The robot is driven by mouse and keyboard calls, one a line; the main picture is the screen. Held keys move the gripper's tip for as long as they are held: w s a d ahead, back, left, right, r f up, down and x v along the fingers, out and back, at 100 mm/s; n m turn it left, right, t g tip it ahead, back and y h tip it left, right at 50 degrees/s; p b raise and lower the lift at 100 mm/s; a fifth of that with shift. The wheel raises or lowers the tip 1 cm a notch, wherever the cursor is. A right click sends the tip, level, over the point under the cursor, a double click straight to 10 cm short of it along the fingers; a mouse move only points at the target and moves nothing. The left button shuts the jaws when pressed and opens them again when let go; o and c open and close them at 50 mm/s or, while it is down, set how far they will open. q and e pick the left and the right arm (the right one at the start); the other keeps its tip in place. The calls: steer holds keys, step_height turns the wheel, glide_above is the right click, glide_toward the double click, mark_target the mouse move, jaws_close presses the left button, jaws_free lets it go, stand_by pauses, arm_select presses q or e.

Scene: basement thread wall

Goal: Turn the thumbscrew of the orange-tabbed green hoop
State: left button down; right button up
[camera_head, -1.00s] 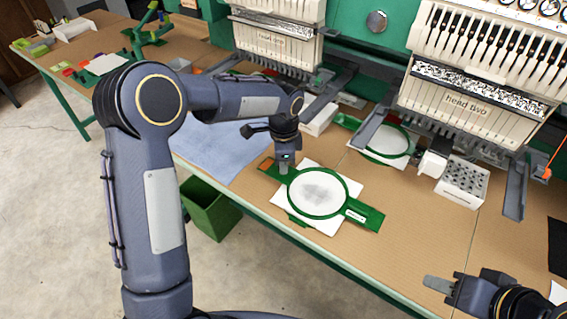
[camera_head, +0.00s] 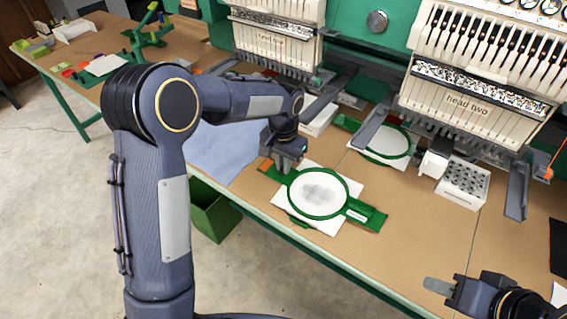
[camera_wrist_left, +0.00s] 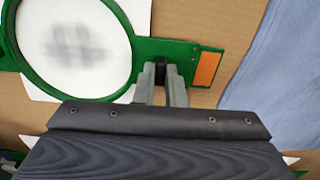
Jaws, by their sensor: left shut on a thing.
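The green hoop (camera_head: 347,196) lies flat on the table with white cloth stretched in it and a grey smudge at its middle. Its orange tab (camera_wrist_left: 207,69) is on the left arm in the head view and right of my fingers in the left wrist view. The dark thumbscrew (camera_wrist_left: 160,72) sits between hoop ring and tab. My left gripper (camera_wrist_left: 161,82) is shut on the thumbscrew, one finger on each side; the palm hides part of the hoop's edge. My right gripper (camera_head: 438,286) is over the table's front right, away from the hoop; its finger gap is not visible.
Another green hoop (camera_head: 409,146) with white cloth lies behind, below the head two machine (camera_head: 468,95). A white box with holes (camera_head: 463,182) stands right of it. Blue cloth (camera_head: 222,147) lies to the left. A green bin (camera_head: 214,214) stands below the table's front edge.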

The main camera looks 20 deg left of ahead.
arm_select(q)
steer(key=n, duration=0.5)
steer(key=shift+n, duration=0.3)
steer(key=n+p, duration=0.1)
steer(key=n, duration=0.4)
steer(key=shift+n, duration=0.4)
steer(key=c, duration=1.5)
jaws_free()
step_height(320, 180, up, 8)
steer(key=shift+f, duration=0.1)
